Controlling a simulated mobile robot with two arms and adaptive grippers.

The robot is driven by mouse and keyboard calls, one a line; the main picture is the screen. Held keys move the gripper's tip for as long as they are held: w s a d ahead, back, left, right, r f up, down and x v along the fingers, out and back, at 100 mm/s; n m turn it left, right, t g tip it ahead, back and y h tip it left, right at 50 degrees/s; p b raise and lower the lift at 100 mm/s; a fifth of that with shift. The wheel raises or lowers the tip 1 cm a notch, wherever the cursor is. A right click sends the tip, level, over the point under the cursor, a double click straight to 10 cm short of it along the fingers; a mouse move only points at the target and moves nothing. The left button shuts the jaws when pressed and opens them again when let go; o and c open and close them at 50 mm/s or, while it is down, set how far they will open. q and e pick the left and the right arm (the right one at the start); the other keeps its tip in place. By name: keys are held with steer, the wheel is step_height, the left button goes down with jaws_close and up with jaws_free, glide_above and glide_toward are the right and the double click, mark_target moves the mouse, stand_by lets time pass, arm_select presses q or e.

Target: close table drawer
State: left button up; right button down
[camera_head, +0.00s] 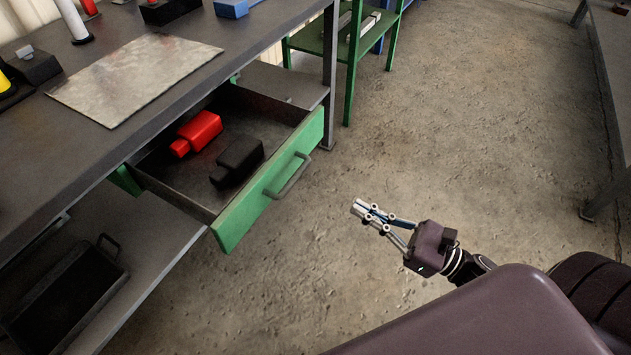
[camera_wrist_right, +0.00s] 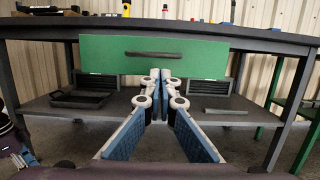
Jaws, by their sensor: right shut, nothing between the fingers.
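The table drawer (camera_head: 256,205) has a green front and a grey bar handle (camera_head: 288,177), and it stands pulled out from under the dark table (camera_head: 40,140). A red block-shaped item (camera_head: 198,132) and a black one (camera_head: 237,161) lie inside it. In the right wrist view the green drawer front (camera_wrist_right: 200,58) faces me, with its handle (camera_wrist_right: 152,54) near the middle. My right gripper (camera_head: 358,206) is shut and empty, in front of the drawer front and apart from it. It shows in the wrist view below the drawer front (camera_wrist_right: 160,76).
A metal sheet (camera_head: 135,78) lies on the tabletop. A black tray (camera_head: 62,298) sits on the lower shelf. A green rack (camera_head: 352,60) stands beyond the table. The concrete floor (camera_head: 470,130) right of the drawer is clear.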

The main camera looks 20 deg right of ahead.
arm_select(q)
steer(key=f, duration=0.1)
steer(key=s+f, duration=0.1)
steer(key=f+p, duration=0.1)
steer(key=shift+s+a, duration=0.2)
steer(key=shift+s, duration=0.15)
arm_select(e)
steer(key=x, duration=1.2)
